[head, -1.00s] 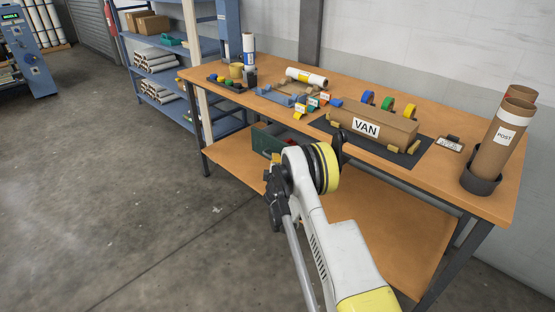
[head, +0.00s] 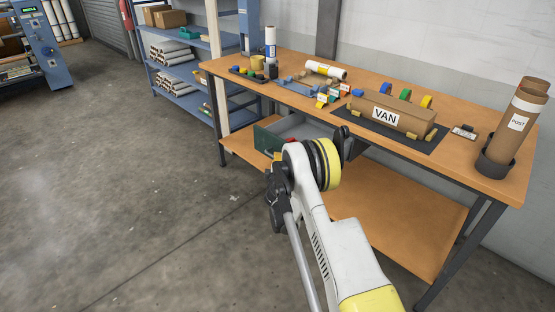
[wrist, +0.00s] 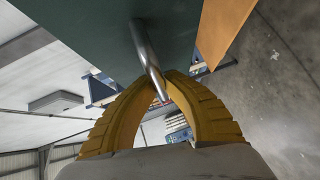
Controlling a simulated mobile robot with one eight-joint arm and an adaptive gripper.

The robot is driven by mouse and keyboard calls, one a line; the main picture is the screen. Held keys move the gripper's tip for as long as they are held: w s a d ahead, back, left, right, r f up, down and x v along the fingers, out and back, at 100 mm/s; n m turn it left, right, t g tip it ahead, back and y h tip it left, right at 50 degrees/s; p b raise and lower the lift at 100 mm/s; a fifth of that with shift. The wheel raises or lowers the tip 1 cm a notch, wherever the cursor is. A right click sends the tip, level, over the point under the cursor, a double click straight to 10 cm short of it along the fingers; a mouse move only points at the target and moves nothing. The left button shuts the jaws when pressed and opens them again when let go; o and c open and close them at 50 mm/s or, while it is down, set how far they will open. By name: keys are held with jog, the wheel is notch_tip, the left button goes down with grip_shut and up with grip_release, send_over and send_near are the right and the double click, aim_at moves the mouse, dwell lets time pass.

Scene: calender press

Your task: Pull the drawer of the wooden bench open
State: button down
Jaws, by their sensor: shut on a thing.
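The wooden bench (head: 400,190) stands against the wall at the right in the head view. Its drawer (head: 305,128) stands partly out under the top, with a grey interior showing behind the dark green front (head: 266,140). In the wrist view the green front (wrist: 95,25) fills the upper part, with a metal bar handle (wrist: 143,42) on it. My gripper (wrist: 163,86) has its yellow ribbed fingers closed around this handle.
Cardboard tubes (head: 515,130) stand at the right. Blue shelving (head: 180,75) stands behind left. The floor in front is open.

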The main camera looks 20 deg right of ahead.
jog(key=shift+a, duration=0.1)
jog(key=c, duration=1.5)
grip_release()
jog(key=shift+w, duration=0.1)
jog(key=shift+o, duration=0.2)
jog(key=v, duration=0.7)
jog(key=shift+s, duration=0.3)
jog(key=shift+a, duration=0.1)
